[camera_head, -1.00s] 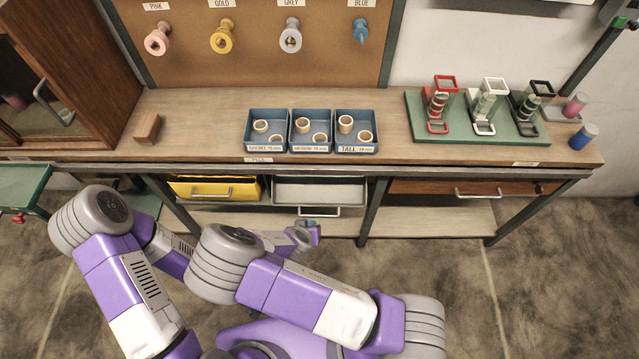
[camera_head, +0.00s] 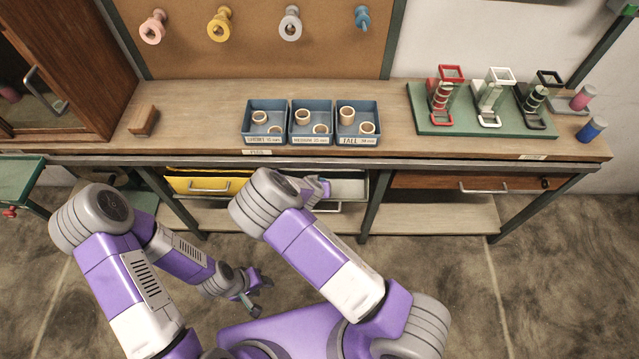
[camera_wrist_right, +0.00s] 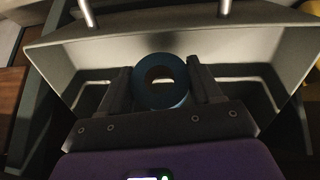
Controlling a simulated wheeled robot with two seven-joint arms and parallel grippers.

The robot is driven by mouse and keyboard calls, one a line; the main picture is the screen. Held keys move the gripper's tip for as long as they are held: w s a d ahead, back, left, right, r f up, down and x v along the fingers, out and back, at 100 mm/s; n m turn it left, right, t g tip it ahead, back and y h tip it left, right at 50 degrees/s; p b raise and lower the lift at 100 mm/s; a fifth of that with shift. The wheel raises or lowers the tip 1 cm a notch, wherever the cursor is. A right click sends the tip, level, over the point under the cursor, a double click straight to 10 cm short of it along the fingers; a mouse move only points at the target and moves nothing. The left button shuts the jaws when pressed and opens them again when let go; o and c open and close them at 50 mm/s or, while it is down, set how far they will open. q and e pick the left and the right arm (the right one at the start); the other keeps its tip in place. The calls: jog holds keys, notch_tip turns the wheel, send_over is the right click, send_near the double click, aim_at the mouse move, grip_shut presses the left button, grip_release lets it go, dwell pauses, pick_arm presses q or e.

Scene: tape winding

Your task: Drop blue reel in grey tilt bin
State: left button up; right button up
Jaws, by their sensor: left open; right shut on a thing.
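The blue reel (camera_wrist_right: 160,98) is a dark blue ring with a round hole. In the right wrist view, my right gripper (camera_wrist_right: 160,86) is shut on it, one finger on each side. The reel shows against the grey tilt bin (camera_wrist_right: 85,50), with the bin's pale panel behind it; I cannot tell how deep it is. In the head view the grey bin (camera_head: 350,188) is under the bench, partly hidden by my right arm. My right gripper (camera_head: 320,188) shows there only in part. My left gripper (camera_head: 258,296) is open and empty, low over the floor.
A yellow bin (camera_head: 205,184) is left of the grey one, and a wooden drawer (camera_head: 440,182) is to the right. The bench (camera_head: 200,110) above holds blue trays (camera_head: 265,138) of rings and a green board (camera_head: 455,124). The floor in front is open.

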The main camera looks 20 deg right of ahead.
jog(key=w, duration=0.1)
jog(key=w+d, duration=0.1)
jog(key=w, duration=0.1)
jog(key=shift+d+b, duration=0.3)
jog(key=shift+s+f, duration=0.2)
jog(key=shift+f, duration=0.55)
jog(key=shift+a, duration=0.1)
jog(key=shift+f+b, duration=0.55)
jog(key=shift+b, duration=0.25)
jog(key=shift+f, duration=0.1)
jog(key=o, duration=1.1)
jog(key=shift+o, duration=0.2)
